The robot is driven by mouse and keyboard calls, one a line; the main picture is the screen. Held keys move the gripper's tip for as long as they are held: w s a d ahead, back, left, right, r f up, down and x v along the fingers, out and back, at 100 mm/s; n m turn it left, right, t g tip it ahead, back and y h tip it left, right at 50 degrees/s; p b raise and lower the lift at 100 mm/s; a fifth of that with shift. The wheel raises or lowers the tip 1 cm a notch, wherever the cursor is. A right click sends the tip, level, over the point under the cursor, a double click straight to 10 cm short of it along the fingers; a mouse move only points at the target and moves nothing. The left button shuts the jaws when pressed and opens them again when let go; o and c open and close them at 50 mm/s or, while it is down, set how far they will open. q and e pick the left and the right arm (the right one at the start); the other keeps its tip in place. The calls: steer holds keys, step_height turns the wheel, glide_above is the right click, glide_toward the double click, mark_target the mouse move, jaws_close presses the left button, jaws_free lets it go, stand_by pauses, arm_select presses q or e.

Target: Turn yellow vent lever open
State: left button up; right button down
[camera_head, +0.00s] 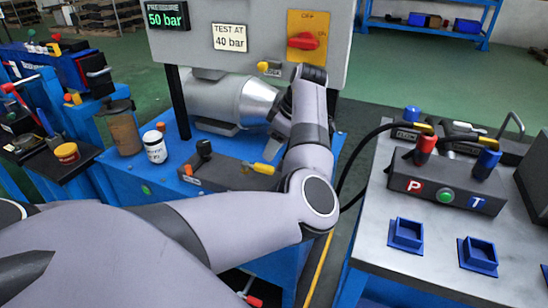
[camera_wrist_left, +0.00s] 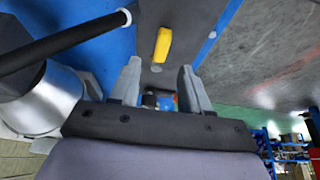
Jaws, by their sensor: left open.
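A yellow lever (camera_head: 263,168) sticks out at the right end of a dark block (camera_head: 222,176) on the blue bench. In the left wrist view the yellow lever (camera_wrist_left: 162,44) lies on the dark grey block, just beyond and between my left gripper's fingertips. My left gripper (camera_wrist_left: 160,68) is open, with a finger on either side and nothing held. It appears apart from the lever. In the head view my left forearm mostly hides this gripper. My right gripper is not in view.
A panel (camera_head: 260,20) with a red rotary switch (camera_head: 304,41) and a 50 bar display (camera_head: 168,17) stands above a silver motor (camera_head: 225,100). A white jar (camera_head: 155,147) and brown canister (camera_head: 123,128) stand left. A grey table (camera_head: 380,235) with hoses and blue holders is right.

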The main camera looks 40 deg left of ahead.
mark_target(264, 166)
arm_select(q)
steer(key=x, duration=0.6)
steer(key=shift+s+a+f+b, duration=0.15)
steer(key=shift+s+f+b, duration=0.15)
steer(key=shift+b, duration=0.1)
steer(key=shift+w, duration=0.1)
jaws_close()
